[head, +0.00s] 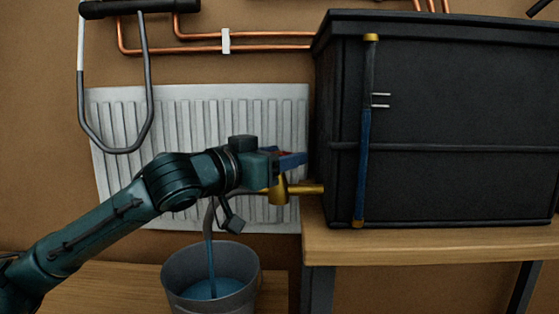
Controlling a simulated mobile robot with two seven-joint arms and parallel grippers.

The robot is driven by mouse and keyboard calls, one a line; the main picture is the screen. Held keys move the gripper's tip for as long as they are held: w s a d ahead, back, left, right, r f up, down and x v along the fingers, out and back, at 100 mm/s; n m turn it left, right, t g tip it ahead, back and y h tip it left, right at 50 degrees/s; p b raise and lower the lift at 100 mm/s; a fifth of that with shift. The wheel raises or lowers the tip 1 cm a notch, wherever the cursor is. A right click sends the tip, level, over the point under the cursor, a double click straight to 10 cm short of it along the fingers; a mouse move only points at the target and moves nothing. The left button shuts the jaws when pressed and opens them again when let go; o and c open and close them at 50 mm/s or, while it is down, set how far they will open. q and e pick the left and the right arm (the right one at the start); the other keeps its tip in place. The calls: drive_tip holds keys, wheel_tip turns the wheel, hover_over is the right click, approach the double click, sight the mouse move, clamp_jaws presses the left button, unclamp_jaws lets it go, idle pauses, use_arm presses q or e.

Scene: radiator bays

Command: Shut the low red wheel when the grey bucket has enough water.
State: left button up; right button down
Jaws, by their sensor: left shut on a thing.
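The grey bucket (256,282) stands on a low wooden surface below the brass tap (311,189). A stream of blue water (209,260) runs down into it, and blue water shows inside below the rim. My left gripper (292,160) is at the tap, shut on the red wheel (281,153). Only a little red shows, as the blue fingers and the wrist hide most of the wheel. The tap comes out of the lower left side of a black tank (440,120). My right gripper is out of view.
The black tank stands on a wooden bench (430,245). A blue sight tube (366,130) with yellow ends runs up its front. A white radiator (200,110) hangs behind my arm, with copper pipes (270,40) above. A grey looped hose or handle (148,90) hangs at upper left.

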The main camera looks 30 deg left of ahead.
use_arm(q)
drive_tip(key=shift+d+n+y+p, duration=0.3)
drive_tip(key=shift+n+y+p, duration=0.1)
drive_tip(key=shift+n+y, duration=0.15)
drive_tip(key=n+y+p, duration=0.1)
drive_tip(key=y+p, duration=0.1)
drive_tip(key=y, duration=0.1)
drive_tip(key=shift+r+n, duration=0.1)
drive_tip(key=shift+n, duration=0.25)
drive_tip(key=shift+a+n+y+p, duration=0.1)
drive_tip(key=shift+n+y+p, duration=0.25)
drive_tip(key=shift+y, duration=0.3)
drive_tip(key=n+y+p, duration=0.1)
drive_tip(key=n+y, duration=0.1)
drive_tip(key=y, duration=0.1)
drive_tip(key=shift+a, duration=0.1)
drive_tip(key=shift+n+g+y+p, duration=0.3)
drive_tip(key=shift+n+y, duration=0.15)
drive_tip(key=shift+y, duration=0.65)
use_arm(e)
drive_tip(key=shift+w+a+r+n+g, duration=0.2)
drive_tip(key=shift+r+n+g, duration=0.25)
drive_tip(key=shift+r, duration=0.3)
use_arm(q)
drive_tip(key=shift+a+f+n, duration=0.1)
drive_tip(key=shift+f+n, duration=0.1)
drive_tip(key=shift+n, duration=0.1)
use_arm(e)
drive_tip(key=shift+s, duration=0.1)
